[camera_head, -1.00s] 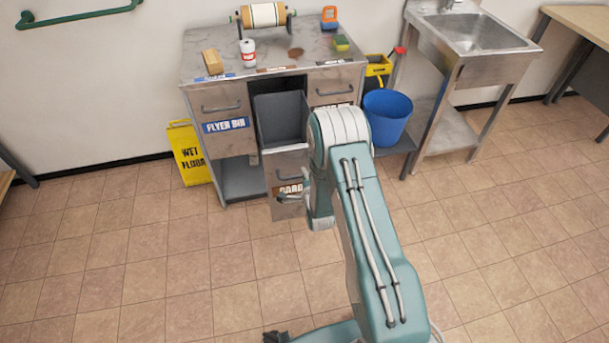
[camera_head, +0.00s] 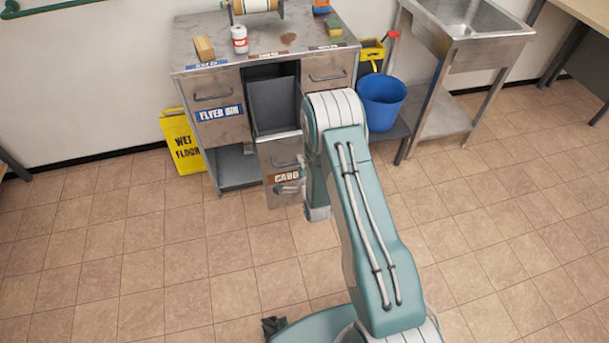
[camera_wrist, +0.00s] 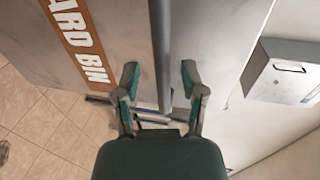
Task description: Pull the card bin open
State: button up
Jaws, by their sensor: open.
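The card bin (camera_head: 280,160) is the middle bin of the metal cabinet (camera_head: 200,60). It stands out from the cabinet front, and its grey inside shows from above. Its orange label, partly hidden by my arm in the head view, also shows in the wrist view (camera_wrist: 75,40). The bin's bar handle (camera_wrist: 161,50) runs down between the fingers of my gripper (camera_wrist: 160,74). The gripper is open, with one finger on each side of the handle and visible gaps. My arm hides most of the gripper in the head view.
The flyer bin (camera_head: 219,112) is at the cabinet's left. A yellow wet-floor sign (camera_head: 182,143) stands beside it. A blue bucket (camera_head: 381,103) and a sink stand (camera_head: 465,45) are to the right. The tiled floor in front is clear.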

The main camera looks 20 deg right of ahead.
jog(key=v, duration=1)
jog(key=shift+s, duration=0.25)
notch_tip(320, 180, up, 21)
jog(key=n+g, duration=0.5)
jog(key=n, duration=0.4)
jog(key=s+r+n+g, duration=0.2)
jog(key=s+r+n, duration=0.2)
jog(key=s+r, duration=0.3)
jog(key=s+r+n+g, duration=0.3)
jog(key=s+r+n, duration=0.2)
jog(key=s, duration=1.2)
jog(key=shift+s+a+r, duration=0.3)
jog(key=shift+s+r, duration=0.05)
jog(key=shift+r, duration=0.6)
